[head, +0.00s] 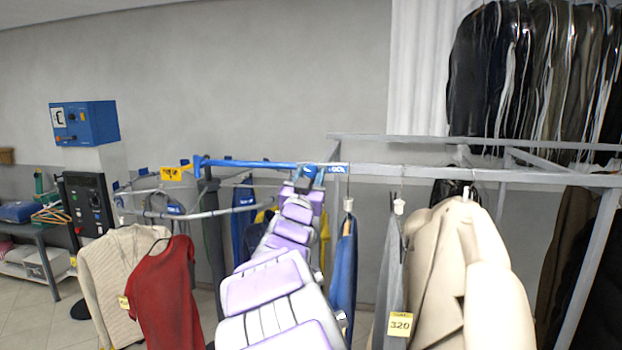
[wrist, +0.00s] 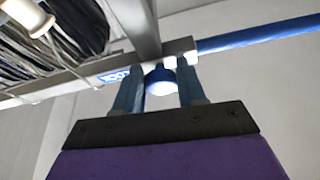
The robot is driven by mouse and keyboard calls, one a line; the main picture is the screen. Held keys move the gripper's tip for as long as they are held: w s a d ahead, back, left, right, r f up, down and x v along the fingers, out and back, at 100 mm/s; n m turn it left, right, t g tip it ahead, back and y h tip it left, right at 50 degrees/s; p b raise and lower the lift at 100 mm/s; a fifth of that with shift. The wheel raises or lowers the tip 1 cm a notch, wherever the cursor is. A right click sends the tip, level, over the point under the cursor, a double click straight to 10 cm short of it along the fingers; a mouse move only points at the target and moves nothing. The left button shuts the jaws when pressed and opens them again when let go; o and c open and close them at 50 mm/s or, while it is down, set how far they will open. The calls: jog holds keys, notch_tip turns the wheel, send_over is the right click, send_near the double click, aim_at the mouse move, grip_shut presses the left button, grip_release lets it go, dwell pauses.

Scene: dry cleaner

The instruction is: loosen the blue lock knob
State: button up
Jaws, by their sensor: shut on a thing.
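The blue lock knob (wrist: 160,75) hangs under the rail in the wrist view, blue on top with a pale, bright lower end. My gripper (wrist: 160,76) has one finger on each side of it and is shut on it from below. In the head view my purple and white arm reaches up to the rail, and my gripper (head: 308,174) is at the joint between the blue bar (head: 245,164) and the grey rail (head: 460,176). The knob cannot be made out clearly there. A blue label (wrist: 114,76) with white letters is beside the knob.
A red shirt (head: 170,295) and a cream cardigan (head: 115,270) hang left. A blue control box (head: 90,124) stands at far left.

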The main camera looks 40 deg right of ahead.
jog(key=o, duration=0.7)
jog(key=shift+s+a+r, duration=0.15)
jog(key=shift+r, duration=0.15)
jog(key=o, duration=0.3)
jog(key=shift+s+a+r, duration=0.1)
jog(key=shift+s+a, duration=0.25)
jog(key=shift+w+f, duration=0.25)
jog(key=shift+w, duration=0.2)
jog(key=shift+s+f, duration=0.2)
jog(key=shift+s, duration=0.15)
jog(key=b+v, duration=0.3)
jog(key=v, duration=1.3)
jog(key=shift+a+f, duration=0.2)
jog(key=shift+a, duration=0.25)
jog(key=shift+a, duration=0.25)
